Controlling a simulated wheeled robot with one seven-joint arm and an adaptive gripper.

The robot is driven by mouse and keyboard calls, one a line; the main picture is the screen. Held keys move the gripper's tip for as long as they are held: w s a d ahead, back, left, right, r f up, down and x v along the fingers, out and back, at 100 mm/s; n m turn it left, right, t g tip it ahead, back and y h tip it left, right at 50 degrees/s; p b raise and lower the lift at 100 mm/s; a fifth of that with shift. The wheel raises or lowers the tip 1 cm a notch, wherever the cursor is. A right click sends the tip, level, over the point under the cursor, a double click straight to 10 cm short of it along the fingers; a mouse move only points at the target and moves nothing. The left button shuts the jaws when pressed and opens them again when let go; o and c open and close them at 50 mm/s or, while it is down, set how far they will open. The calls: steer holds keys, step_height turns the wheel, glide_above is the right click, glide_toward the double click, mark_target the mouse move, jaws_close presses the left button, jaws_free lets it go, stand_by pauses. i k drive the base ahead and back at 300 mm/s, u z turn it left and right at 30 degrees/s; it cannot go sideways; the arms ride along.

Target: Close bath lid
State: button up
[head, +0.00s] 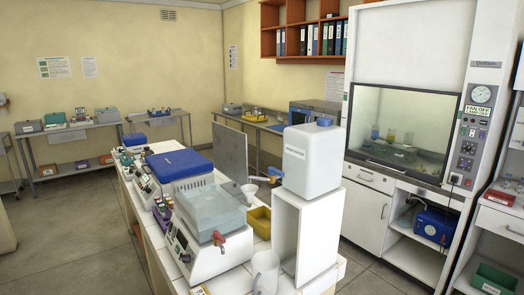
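A white bath (206,255) with a control panel on its front stands on the near part of the tiled bench. Its top is a clear, bluish basin (211,208), and a red tap sticks out at its right side. A flat grey panel (231,150) stands upright behind it and looks like a raised lid; I cannot tell which unit it is hinged to. Behind the bath is another unit with a blue top (180,163) that lies flat. My gripper is not in view.
A white container with a tap (312,160) stands on a white box stand (316,235) to the right of the bath. A clear jug (265,272), a yellow tray (259,222) and a white cup (249,192) are close by. A fume hood (404,130) stands at right. The floor at left is clear.

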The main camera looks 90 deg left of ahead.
mark_target(230, 145)
steer(key=u, duration=0.95)
steer(key=i, duration=2.65)
steer(key=u, duration=3.6)
steer(key=i, duration=0.55)
steer(key=u, duration=0.05)
steer(key=k, duration=0.55)
steer(key=z, duration=0.05)
